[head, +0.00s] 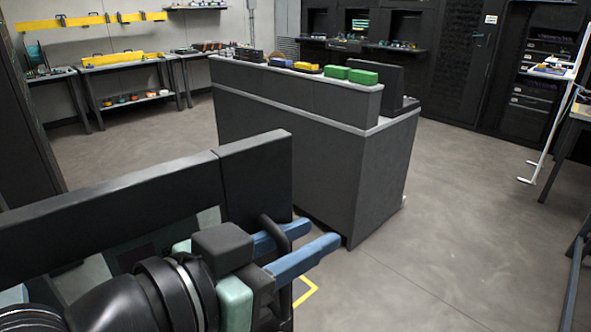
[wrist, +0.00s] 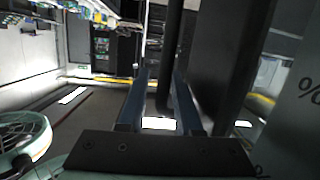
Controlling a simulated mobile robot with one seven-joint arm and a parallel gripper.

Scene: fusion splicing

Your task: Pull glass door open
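A dark-framed panel, which looks like the glass door (head: 120,205), crosses the left foreground of the head view. Its lower part is mostly hidden behind my arm. A dark, curved handle (head: 268,222) stands out near its right end. My gripper (head: 322,235) has two blue fingers, spread apart and pointing right, beside that handle. In the wrist view, my gripper (wrist: 158,85) is open, with a dark upright bar (wrist: 173,45), apparently the handle, showing between the fingers and closer to the right one. I cannot tell whether it touches a finger.
A dark grey counter (head: 310,165) with green boxes (head: 350,75) and other small items stands beyond my gripper. Workbenches (head: 125,80) line the back left, and dark racks (head: 455,60) the back. The floor (head: 450,245) at right is mostly clear.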

